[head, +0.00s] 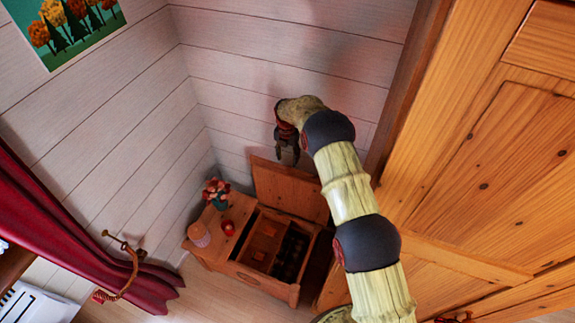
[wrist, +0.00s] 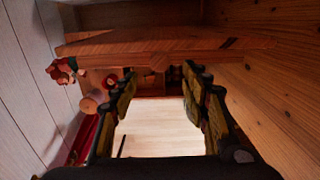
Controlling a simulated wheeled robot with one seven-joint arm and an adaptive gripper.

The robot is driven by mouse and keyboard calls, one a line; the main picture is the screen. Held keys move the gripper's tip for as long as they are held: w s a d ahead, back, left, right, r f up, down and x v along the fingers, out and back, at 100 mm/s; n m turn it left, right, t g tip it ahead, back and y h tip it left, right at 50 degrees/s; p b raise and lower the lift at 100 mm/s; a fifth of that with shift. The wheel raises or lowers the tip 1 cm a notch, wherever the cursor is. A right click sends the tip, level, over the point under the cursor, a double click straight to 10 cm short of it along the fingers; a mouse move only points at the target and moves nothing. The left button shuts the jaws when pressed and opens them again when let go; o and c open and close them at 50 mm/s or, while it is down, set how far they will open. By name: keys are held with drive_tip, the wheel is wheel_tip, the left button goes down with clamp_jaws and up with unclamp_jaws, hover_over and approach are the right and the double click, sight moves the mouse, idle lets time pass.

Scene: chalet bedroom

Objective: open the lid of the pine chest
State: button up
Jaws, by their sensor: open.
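The pine chest (head: 265,280) stands in the corner on the floor. Its lid (head: 290,190) stands raised at the back, and the compartment below is uncovered, with several dark and brown things inside. In the wrist view the lid (wrist: 165,46) shows as a wide wooden band across the upper part. My gripper (head: 287,160) hangs above and behind the raised lid's top edge, near the wall. Its fingers (wrist: 160,85) are spread, with nothing between them. Whether a finger touches the lid cannot be told.
A flower vase (head: 216,194), a red object (head: 228,227) and a peach-coloured jar (head: 198,234) stand on the chest's fixed left part. A wooden wardrobe (head: 490,160) is close on the right. A red curtain (head: 80,240) hangs at left. Light floor (head: 210,297) is free in front.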

drive_tip(key=shift+s+r, duration=0.1)
drive_tip(key=shift+r, duration=1.65)
